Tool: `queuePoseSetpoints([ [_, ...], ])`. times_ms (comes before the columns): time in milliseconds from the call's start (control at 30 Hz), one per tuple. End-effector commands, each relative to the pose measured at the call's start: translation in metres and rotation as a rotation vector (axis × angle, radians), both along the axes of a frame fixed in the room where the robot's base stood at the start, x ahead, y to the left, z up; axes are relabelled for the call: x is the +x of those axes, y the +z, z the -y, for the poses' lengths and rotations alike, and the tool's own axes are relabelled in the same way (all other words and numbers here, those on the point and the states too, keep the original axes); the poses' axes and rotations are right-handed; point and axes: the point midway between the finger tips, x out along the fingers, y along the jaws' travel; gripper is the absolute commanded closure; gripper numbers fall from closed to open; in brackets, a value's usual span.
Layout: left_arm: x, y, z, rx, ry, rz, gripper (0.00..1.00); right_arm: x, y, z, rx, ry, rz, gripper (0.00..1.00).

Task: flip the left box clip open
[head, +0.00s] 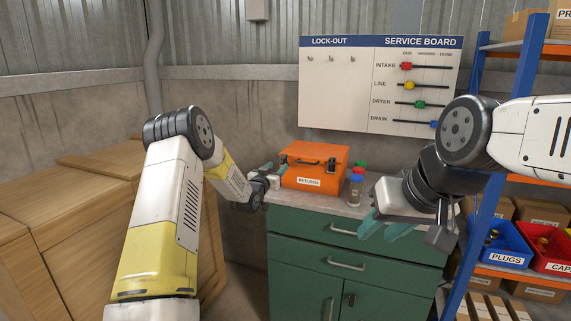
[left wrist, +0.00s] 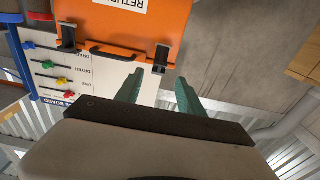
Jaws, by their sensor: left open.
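The orange box (head: 315,168) labelled RETURNS stands on the cabinet's grey top. Its front has a dark handle (head: 307,162) between two dark clips. The left box clip (left wrist: 162,57) shows in the left wrist view, where the box is upside down; the right clip (left wrist: 69,38) is on the handle's other side. My left gripper (head: 274,167) is at the box's left front corner. In the left wrist view its teal fingers (left wrist: 160,80) are open, with the left clip just beyond and between the tips. My right gripper (head: 384,229) is open and empty, in front of the cabinet at right.
The green cabinet (head: 345,252) is below. A wooden crate (head: 75,215) is at left, a blue shelf rack (head: 478,200) at right. The service board (head: 380,85) hangs behind.

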Motion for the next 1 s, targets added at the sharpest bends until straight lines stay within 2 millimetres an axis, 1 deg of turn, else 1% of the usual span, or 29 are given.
queuePoseSetpoints([
  [67, -0.004, 0.002, 0.000, 0.011, -0.001, -0.032, 0.55, 0.000, 0.000, 0.000, 0.000, 0.000, 0.000, 0.64],
  [167, 0.000, 0.001, 0.002, 0.016, -0.001, -0.046, 0.55, 0.000, 0.000, 0.000, 0.000, 0.000, 0.000, 0.64],
  [267, 0.013, 0.001, 0.006, 0.015, -0.001, -0.044, 0.55, 0.000, 0.000, 0.000, 0.000, 0.000, 0.000, 0.64],
  [500, 0.049, 0.001, 0.017, 0.014, -0.001, -0.044, 0.55, 0.000, 0.000, 0.000, 0.000, 0.000, 0.000, 0.64],
  [633, 0.061, 0.001, 0.022, 0.015, -0.001, -0.043, 0.55, 0.000, 0.000, 0.000, 0.000, 0.000, 0.000, 0.64],
  [800, 0.068, 0.001, 0.024, 0.014, -0.001, -0.044, 0.55, 0.000, 0.000, 0.000, 0.000, 0.000, 0.000, 0.64],
  [1000, 0.069, 0.002, 0.024, 0.014, -0.001, -0.044, 0.55, 0.000, 0.000, 0.000, 0.000, 0.000, 0.000, 0.64],
])
